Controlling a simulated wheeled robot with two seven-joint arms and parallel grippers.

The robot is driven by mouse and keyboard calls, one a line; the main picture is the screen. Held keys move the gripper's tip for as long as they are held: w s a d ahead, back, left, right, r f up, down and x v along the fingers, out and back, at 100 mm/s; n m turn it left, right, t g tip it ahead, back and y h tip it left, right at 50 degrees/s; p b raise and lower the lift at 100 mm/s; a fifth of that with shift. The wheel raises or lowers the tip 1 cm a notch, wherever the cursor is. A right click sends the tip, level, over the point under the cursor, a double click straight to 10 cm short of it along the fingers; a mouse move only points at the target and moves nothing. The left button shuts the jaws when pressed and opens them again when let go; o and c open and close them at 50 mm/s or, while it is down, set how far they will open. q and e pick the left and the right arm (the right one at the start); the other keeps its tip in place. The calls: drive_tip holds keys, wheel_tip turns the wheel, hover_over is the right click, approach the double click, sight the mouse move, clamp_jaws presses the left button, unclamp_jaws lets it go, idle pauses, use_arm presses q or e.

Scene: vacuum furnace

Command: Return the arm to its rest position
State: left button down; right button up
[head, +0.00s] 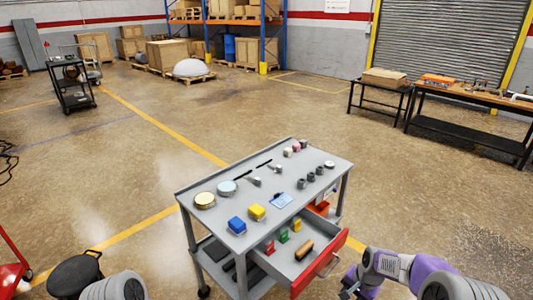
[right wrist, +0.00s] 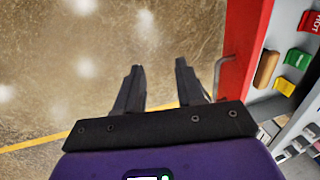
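My right arm comes in at the lower right of the head view, with its purple wrist low beside the cart. My right gripper (head: 350,288) is to the right of the open drawer's red front (head: 320,264). In the right wrist view the two dark fingers of the right gripper (right wrist: 160,66) are apart, with only bare floor between and beyond them. The drawer's red front (right wrist: 245,55) and its handle (right wrist: 219,75) stand just right of the fingers, apart from them. Of my left arm only a grey link shows at the bottom left of the head view; its gripper is out of frame.
The grey cart (head: 240,195) carries several small items on top. Its open drawer holds a brown-handled item (head: 304,250) and red, green and yellow blocks. A black stool (head: 75,274) stands at lower left. Workbenches (head: 470,118) stand back right. Floor right of the cart is clear.

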drive_tip(key=s+a+f+n, duration=0.2)
drive_tip(key=s+a+f, duration=0.25)
drive_tip(key=f, duration=0.45)
drive_tip(key=s+a+f+n+y, duration=0.1)
drive_tip(key=s+a+f, duration=0.2)
drive_tip(key=s, duration=0.3)
drive_tip(key=s+a+f+n, duration=0.2)
drive_tip(key=s+a+f, duration=0.1)
drive_tip(key=s+a, duration=0.2)
drive_tip(key=s+a+f+n+g+y, duration=0.1)
drive_tip(key=s+a+f, duration=0.2)
drive_tip(key=s, duration=0.4)
drive_tip(key=shift+a+y, duration=0.3)
drive_tip(key=shift+a, duration=0.1)
